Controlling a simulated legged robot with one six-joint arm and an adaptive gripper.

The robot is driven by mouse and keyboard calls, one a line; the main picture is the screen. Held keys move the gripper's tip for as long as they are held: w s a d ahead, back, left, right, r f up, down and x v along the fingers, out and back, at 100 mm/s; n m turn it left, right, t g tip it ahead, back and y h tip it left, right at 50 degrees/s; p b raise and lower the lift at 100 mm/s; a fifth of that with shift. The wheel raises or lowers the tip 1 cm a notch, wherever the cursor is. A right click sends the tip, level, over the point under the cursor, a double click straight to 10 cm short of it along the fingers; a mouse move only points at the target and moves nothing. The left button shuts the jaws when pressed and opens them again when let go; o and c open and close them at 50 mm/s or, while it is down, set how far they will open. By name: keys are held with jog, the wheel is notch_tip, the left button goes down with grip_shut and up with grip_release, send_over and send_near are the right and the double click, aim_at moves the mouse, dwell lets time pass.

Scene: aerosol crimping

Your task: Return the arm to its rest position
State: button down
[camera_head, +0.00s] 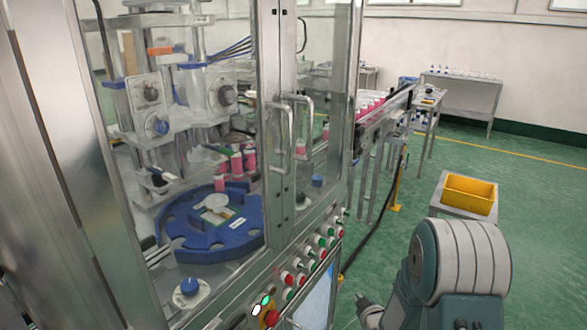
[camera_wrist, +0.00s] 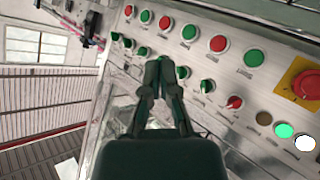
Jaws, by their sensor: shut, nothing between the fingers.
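My gripper (camera_wrist: 160,62) shows in the wrist view with its two dark fingers drawn together at the tips and nothing between them. Its tips appear in front of the machine's button panel (camera_wrist: 222,80); I cannot tell how far off they are, but no contact shows. In the head view, my arm's large grey and white joint stands at the lower right, to the right of the machine.
The glazed crimping machine (camera_head: 265,130) fills the left, with a blue rotary table (camera_head: 210,246) inside and door handles (camera_head: 293,130) sticking out. A conveyor with pink cans (camera_head: 370,107) runs behind. A yellow bin (camera_head: 468,194) stands at right. Green floor (camera_head: 540,220) is free beyond.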

jog(key=s+r+m+g+h, duration=0.15)
jog(key=s+r, duration=0.25)
jog(key=r, duration=0.5)
jog(key=s+r+m+g+h, duration=0.15)
jog(key=s+r, duration=0.25)
jog(key=r, duration=0.4)
jog(key=s+a+r+m+g, duration=0.1)
jog(key=s+r, duration=0.3)
jog(key=s, duration=0.7)
jog(key=s+a+r+m+g+y, duration=0.1)
jog(key=s+r+m+g, duration=0.2)
jog(key=s, duration=0.8)
jog(key=shift+v, duration=0.8)
jog(key=shift+w+a, duration=0.1)
jog(key=shift+a, duration=0.05)
